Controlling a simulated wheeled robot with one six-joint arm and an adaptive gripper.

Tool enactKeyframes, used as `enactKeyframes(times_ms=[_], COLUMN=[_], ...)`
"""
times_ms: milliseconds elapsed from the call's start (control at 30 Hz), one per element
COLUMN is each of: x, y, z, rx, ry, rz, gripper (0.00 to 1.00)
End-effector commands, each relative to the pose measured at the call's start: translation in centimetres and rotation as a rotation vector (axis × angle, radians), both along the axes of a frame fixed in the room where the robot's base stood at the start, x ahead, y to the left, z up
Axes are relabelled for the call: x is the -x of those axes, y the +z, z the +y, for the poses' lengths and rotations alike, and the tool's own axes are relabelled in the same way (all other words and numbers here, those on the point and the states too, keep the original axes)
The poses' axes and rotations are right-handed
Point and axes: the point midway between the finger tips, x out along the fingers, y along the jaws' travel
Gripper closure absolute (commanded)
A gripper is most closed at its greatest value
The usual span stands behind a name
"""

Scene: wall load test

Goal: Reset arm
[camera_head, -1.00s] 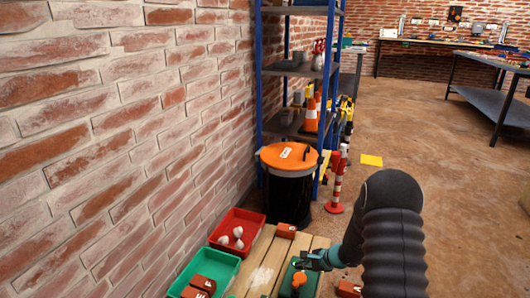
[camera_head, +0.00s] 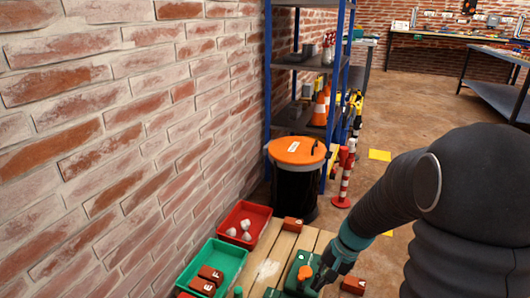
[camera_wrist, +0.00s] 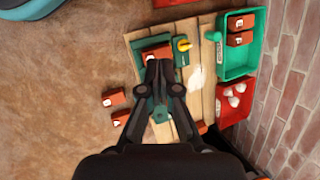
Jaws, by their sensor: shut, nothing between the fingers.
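My arm reaches in from the right in the head view, and my gripper (camera_head: 322,283) hangs over the right part of the wooden pallet (camera_head: 283,246). In the wrist view my gripper (camera_wrist: 159,66) points down over the pallet (camera_wrist: 209,105), its fingers shut with nothing between them. Whether the fingers touch anything below cannot be told.
A green bin (camera_head: 229,262) with lettered blocks and a red bin (camera_head: 262,218) with white lumps stand by the brick wall (camera_head: 130,130). Behind are a black barrel with an orange lid (camera_head: 297,150) and a blue shelf (camera_head: 268,70). Loose blocks (camera_wrist: 114,97) lie beside the pallet.

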Motion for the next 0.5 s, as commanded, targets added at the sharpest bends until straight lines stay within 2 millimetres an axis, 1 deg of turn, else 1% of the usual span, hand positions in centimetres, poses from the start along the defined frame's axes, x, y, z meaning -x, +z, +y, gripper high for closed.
enactKeyframes(times_ms=[33, 100, 500], x=[0.8, 1.8, 7.3], y=[1.3, 2.7, 9.7], z=[-0.1, -0.4, -1.9], rx=[0.022, 0.057, 0.248], ry=[0.029, 0.071, 0.266], rz=[-0.018, -0.039, -0.179], gripper=[1.0, 1.0, 1.0])
